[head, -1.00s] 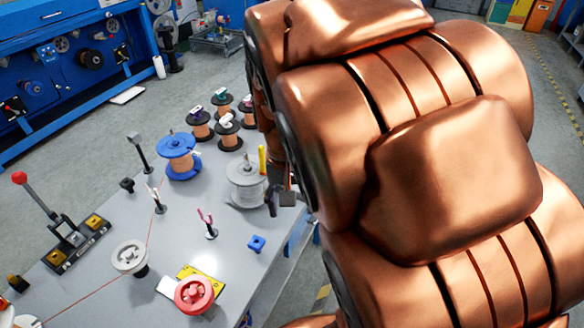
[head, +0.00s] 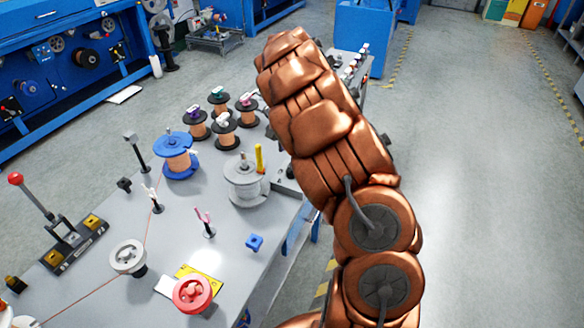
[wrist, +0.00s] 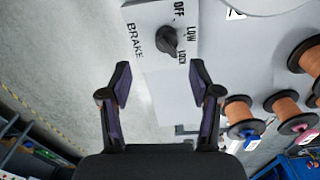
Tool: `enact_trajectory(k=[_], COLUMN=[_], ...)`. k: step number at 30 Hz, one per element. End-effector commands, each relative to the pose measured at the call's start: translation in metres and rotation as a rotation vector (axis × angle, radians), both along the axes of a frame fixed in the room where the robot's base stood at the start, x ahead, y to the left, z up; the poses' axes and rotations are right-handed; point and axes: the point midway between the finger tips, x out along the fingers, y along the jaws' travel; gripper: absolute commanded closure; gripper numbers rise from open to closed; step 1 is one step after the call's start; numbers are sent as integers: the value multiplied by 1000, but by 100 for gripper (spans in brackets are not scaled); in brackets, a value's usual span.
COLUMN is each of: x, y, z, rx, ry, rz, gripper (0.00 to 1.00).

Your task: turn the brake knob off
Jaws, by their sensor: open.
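The brake knob (wrist: 167,40) shows in the wrist view as a dark round knob on a pale panel (wrist: 150,15). The panel reads BRAKE on the left, with OFF, LOW and a third, blurred label on the right. The knob's pointer seems to face the lower right, toward the blurred label; its exact setting is hard to tell. My gripper (wrist: 161,82) is open and empty. Its two dark fingers stand apart below the knob in the picture, not touching it. In the head view, I cannot make out the knob or my gripper beyond my copper-coloured arm.
Copper wire spools (wrist: 283,103) lie at the right of the wrist view. In the head view, the grey table (head: 105,225) holds a blue spool (head: 176,155), a grey spool (head: 246,180), a red wheel (head: 193,294) and a red-knobbed lever (head: 16,179). Open floor lies right of my arm.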

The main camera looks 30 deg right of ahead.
Motion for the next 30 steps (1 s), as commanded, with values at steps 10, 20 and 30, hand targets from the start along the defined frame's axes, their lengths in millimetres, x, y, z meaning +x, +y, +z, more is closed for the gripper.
enact_trajectory(k=[10,20,30], x=[12,10,12], y=[-4,-4,-4], z=[-25,-71,-93], rx=[24,23,21], ry=[-8,-5,-9], rz=[-22,-21,-20], gripper=[37,37,37])
